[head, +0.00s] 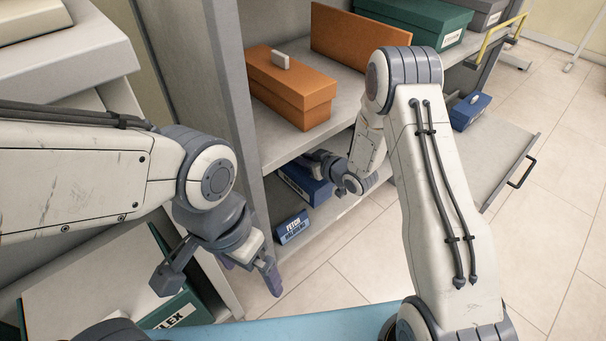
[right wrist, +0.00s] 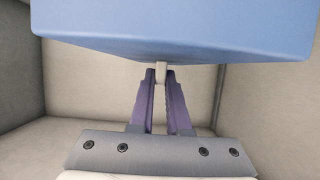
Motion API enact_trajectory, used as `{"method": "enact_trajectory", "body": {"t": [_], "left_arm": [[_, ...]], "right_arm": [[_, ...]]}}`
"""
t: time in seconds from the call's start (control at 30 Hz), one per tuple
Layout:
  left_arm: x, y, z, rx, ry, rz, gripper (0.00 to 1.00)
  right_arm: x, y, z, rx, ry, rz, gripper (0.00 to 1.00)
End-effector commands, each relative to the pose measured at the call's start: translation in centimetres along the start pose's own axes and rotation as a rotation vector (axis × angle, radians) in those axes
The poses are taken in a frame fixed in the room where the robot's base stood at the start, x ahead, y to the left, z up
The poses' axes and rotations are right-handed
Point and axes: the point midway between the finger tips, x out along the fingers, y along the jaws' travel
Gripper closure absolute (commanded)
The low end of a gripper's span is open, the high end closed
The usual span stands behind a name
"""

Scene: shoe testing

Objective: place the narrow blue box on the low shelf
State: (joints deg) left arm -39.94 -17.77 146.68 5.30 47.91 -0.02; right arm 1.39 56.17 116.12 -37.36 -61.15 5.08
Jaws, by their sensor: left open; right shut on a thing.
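A blue box (head: 304,184) with a white label is inside the low shelf of the cabinet, partly hidden by my right gripper (head: 322,160). In the right wrist view the gripper's purple fingers (right wrist: 161,78) are shut on the small pale knob (right wrist: 161,71) of a blue box (right wrist: 180,30). Whether that box rests on the low shelf (head: 335,211) or hangs just above it, I cannot tell. My left gripper (head: 219,276) is open and empty, in front of the cabinet's left side.
A small blue box (head: 292,228) stands at the low shelf's front edge. Another blue box (head: 470,111) lies on a pulled-out tray (head: 500,160) at right. A green-and-white box (head: 110,270) is lower left.

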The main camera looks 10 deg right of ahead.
Motion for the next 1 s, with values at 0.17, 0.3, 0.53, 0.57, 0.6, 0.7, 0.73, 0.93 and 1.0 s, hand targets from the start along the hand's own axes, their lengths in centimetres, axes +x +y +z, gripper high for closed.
{"method": "enact_trajectory", "body": {"t": [0.17,0.3,0.53,0.57,0.6,0.7,0.73,0.93,1.0], "left_arm": [[1.9,-0.1,0.1,0.000,0.000,0.000,0.00],[3.2,-0.2,0.2,0.000,0.000,0.000,0.00],[3.9,-0.3,0.2,0.000,0.000,0.000,0.00],[3.9,-0.3,0.2,0.000,0.000,0.000,0.00],[3.9,-0.3,0.2,0.000,0.000,0.000,0.00],[3.9,-0.3,0.2,0.000,0.000,0.000,0.00],[4.0,-0.3,0.2,0.000,0.000,0.000,0.00],[4.0,-0.3,0.2,0.000,0.000,0.000,0.00],[4.0,-0.3,0.2,0.000,0.000,0.000,0.00]], "right_arm": [[1.1,0.0,2.2,-0.001,0.004,0.001,1.00],[1.7,0.1,4.1,0.000,0.003,0.002,1.00],[2.1,0.2,5.2,0.001,0.004,0.004,1.00],[2.0,0.3,5.1,0.001,0.003,0.005,1.00],[2.0,0.3,5.1,0.001,0.003,0.005,1.00],[2.1,0.3,5.2,0.001,0.003,0.005,1.00],[2.1,0.3,5.3,0.001,0.003,0.004,1.00],[2.1,0.2,5.5,0.001,0.001,0.004,0.55],[2.1,0.2,5.5,0.001,0.001,0.004,0.55]]}}
